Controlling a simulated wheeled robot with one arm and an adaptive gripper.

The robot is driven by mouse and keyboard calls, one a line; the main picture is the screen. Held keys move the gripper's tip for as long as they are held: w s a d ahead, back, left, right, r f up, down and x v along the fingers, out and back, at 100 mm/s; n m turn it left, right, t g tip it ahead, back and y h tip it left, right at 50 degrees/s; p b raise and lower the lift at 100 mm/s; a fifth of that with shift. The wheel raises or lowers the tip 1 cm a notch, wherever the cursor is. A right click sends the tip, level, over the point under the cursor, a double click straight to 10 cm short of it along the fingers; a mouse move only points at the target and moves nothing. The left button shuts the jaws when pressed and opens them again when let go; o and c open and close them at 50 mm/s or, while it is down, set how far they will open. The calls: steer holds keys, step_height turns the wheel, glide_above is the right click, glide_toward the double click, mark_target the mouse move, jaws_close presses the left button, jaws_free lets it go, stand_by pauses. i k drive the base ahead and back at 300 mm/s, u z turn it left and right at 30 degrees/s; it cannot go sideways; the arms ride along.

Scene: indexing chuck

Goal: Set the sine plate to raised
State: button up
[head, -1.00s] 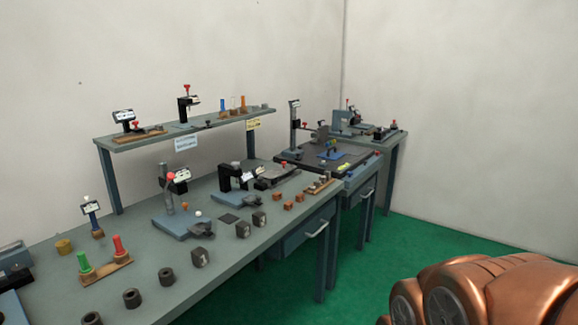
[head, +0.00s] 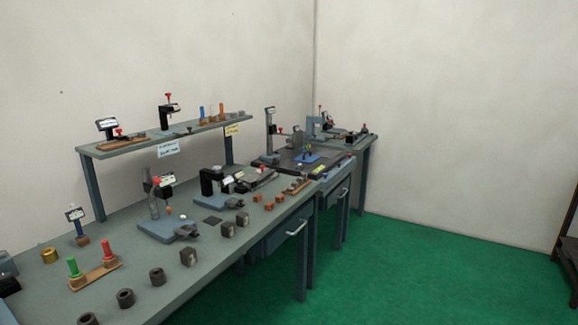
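I cannot make out the sine plate for certain at this size. A long dark device (head: 258,180) lies low on the near bench, right of a black stand (head: 211,178). A small blue-based device (head: 307,159) stands on a dark surface plate (head: 283,163) on the far bench. Either could be it, and I cannot tell whether anything is raised. My gripper is not in view.
The near bench (head: 185,268) holds dark blocks, rings, a red and green peg stand (head: 95,274) and a blue-based stand (head: 165,230). A raised shelf (head: 135,150) is behind. Green floor (head: 430,270) is open at right. A dark rack edge (head: 567,248) is far right.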

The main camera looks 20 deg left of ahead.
mark_target(263, 172)
steer(key=u, duration=0.05)
steer(key=i, duration=1.4)
steer(key=u, duration=0.6)
steer(key=i, duration=1.55)
steer(key=u, duration=1.65)
steer(key=i, duration=0.95)
steer(key=u, duration=0.85)
